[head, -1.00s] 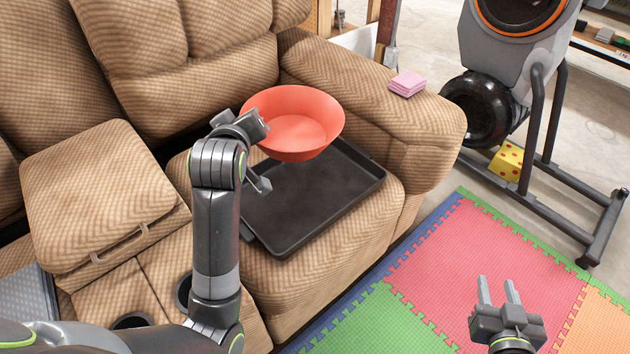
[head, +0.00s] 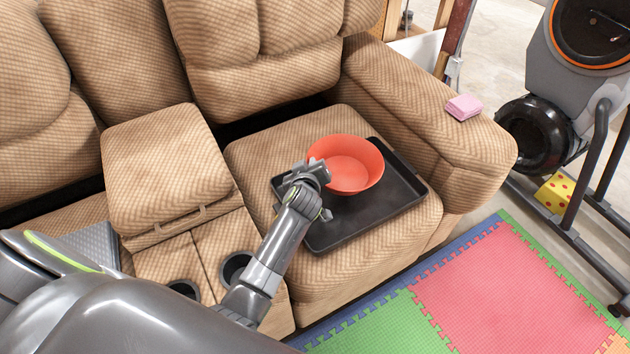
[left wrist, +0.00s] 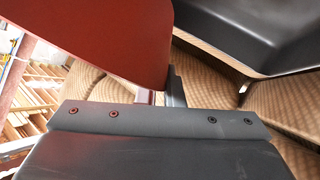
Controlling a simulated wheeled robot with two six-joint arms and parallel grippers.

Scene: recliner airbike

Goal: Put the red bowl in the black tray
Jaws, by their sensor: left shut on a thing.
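The red bowl (head: 352,172) is upright over the back middle part of the black tray (head: 345,232) in the head view; I cannot tell whether its base touches the tray. The tray lies on the brown recliner seat. My left gripper (head: 318,178) is shut on the bowl's near left rim. In the left wrist view the bowl (left wrist: 95,35) fills the upper left, beside the gripper fingers (left wrist: 162,90). Part of the tray (left wrist: 265,30) shows at the upper right there. My right gripper is out of view.
A pink cloth stack (head: 464,107) lies on the recliner's right armrest (head: 430,110). A console with cup holders (head: 235,268) is left of the seat. An exercise bike (head: 580,100) stands at the right, with a yellow spotted block (head: 554,194) near it. The foam mat (head: 500,290) is clear.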

